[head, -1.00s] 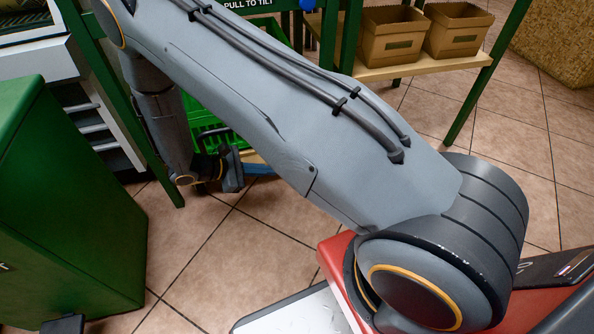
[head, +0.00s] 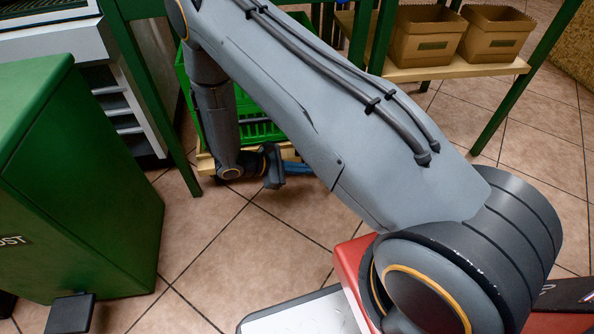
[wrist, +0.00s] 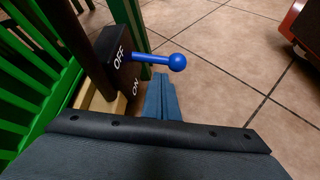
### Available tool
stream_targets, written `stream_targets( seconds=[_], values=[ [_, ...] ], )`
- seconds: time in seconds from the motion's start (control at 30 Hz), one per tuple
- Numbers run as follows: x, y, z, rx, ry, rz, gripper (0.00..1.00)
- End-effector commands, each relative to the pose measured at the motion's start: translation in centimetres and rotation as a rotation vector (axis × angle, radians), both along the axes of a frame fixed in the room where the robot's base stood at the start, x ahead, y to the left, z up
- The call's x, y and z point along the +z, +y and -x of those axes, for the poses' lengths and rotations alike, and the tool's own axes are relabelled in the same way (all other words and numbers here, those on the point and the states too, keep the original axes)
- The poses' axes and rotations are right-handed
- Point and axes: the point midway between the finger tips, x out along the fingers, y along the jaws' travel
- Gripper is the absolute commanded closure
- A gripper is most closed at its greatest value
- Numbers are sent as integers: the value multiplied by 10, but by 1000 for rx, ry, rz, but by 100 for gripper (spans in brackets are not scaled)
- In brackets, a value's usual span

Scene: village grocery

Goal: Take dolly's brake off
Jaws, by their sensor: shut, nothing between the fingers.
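The dolly's brake is a black box (wrist: 122,66) lettered OFF and ON, at the upper left of the wrist view. Its blue lever with a round knob (wrist: 177,62) sticks out to the right, beside and between the two words. My gripper (wrist: 164,82) is shut and empty, its blue-grey fingers just below the lever in the picture. I cannot tell whether they touch it. In the head view the wooden dolly (head: 206,163) under a green crate (head: 250,132) is partly behind my arm, and the brake is hidden.
A green bin (head: 75,190) with a black pedal (head: 70,313) stands at the left. A green-legged stand surrounds the crate. Cardboard boxes (head: 425,38) sit on a low wooden shelf (head: 455,69) at the back right. Tiled floor (head: 240,245) is open in front.

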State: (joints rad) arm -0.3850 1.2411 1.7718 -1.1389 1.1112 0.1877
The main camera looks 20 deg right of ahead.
Motion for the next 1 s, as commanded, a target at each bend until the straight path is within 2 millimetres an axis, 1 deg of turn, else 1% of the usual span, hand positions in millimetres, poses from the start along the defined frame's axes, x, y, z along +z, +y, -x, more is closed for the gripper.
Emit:
stream_targets(
  seconds=[0.03,0.1,0.2,0.3,0.43,0.8,1.0],
  values=[
    [-7,-9,0,-4,1,1,100],
    [-12,-18,-1,-2,1,-1,100],
    [-18,-28,-1,-2,1,-1,100],
    [-21,-35,-1,-1,0,0,100],
    [-22,-39,-1,0,-1,0,100],
    [-22,-41,0,-2,2,-1,100],
    [-18,-53,2,-22,42,-7,100]
  ],
)
